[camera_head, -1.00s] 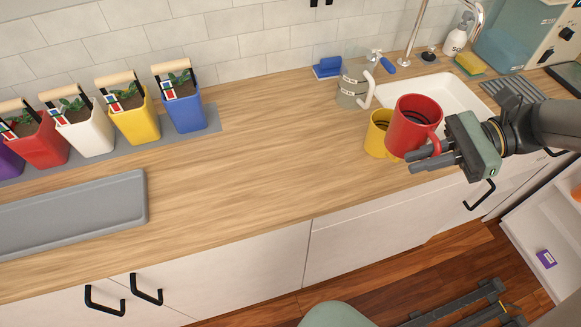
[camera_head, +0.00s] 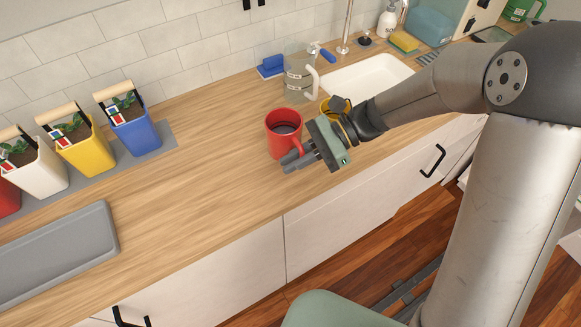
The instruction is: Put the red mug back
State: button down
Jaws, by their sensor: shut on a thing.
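The red mug (camera_head: 281,137) is upright over the wooden counter, left of the sink, with dark contents or a dark inside showing at its top. My gripper (camera_head: 298,156) is shut on the red mug at its right side, near the handle. The fingers hide part of the mug's lower right and its handle. I cannot tell whether the mug's base touches the counter. A yellow mug (camera_head: 338,104) stands behind my gripper and is mostly hidden by it.
A clear pitcher (camera_head: 297,80) and blue brush stand by the white sink (camera_head: 366,78). A grey tray (camera_head: 58,252) lies at the left front. Planters, including a blue one (camera_head: 136,131), line the wall on a grey mat. The counter between tray and mug is clear.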

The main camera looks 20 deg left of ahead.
jog(key=f, duration=0.1)
jog(key=a+f, duration=0.1)
jog(key=f, duration=0.1)
jog(key=shift+s+f+p, duration=0.1)
jog(key=shift+p, duration=0.3)
jog(key=shift+d+f, duration=0.1)
jog(key=shift+f, duration=0.3)
jog(key=c, duration=1.5)
grip_release()
jog(key=shift+f, duration=0.15)
jog(key=shift+r, duration=0.25)
jog(key=b+v, duration=0.2)
jog(key=v, duration=1)
jog(key=shift+f, duration=0.2)
